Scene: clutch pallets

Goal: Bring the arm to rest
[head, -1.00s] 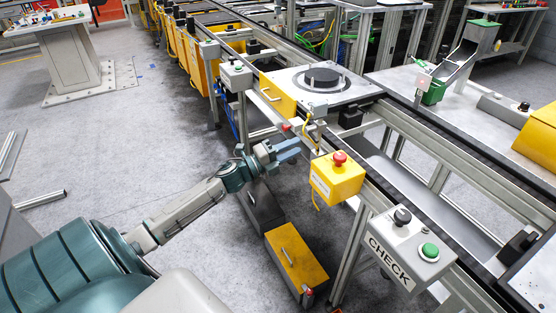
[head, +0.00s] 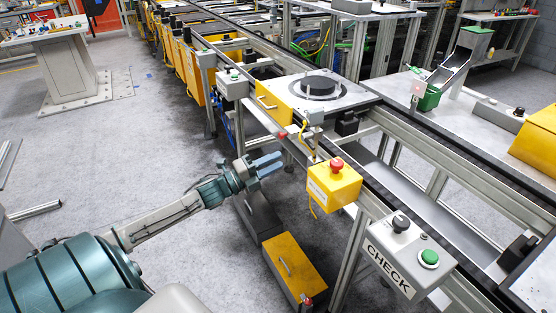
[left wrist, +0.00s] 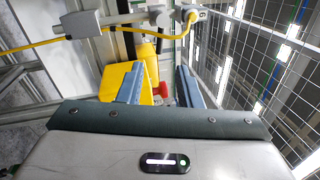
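My left gripper (head: 268,162) is in the middle of the head view, over the floor in front of the conveyor line. Its two blue fingers stand apart with nothing between them, so it is open and empty. In the left wrist view the fingers (left wrist: 161,88) also show apart, with yellow and red parts visible behind the gap. My left arm reaches in from the lower left, fairly straight and low. My right gripper is in neither view now.
A yellow box with a red stop button (head: 334,184) hangs on the conveyor frame right of the gripper. A CHECK button box (head: 408,256) is farther right. A yellow-topped case (head: 294,266) stands below. Open floor (head: 120,170) lies left.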

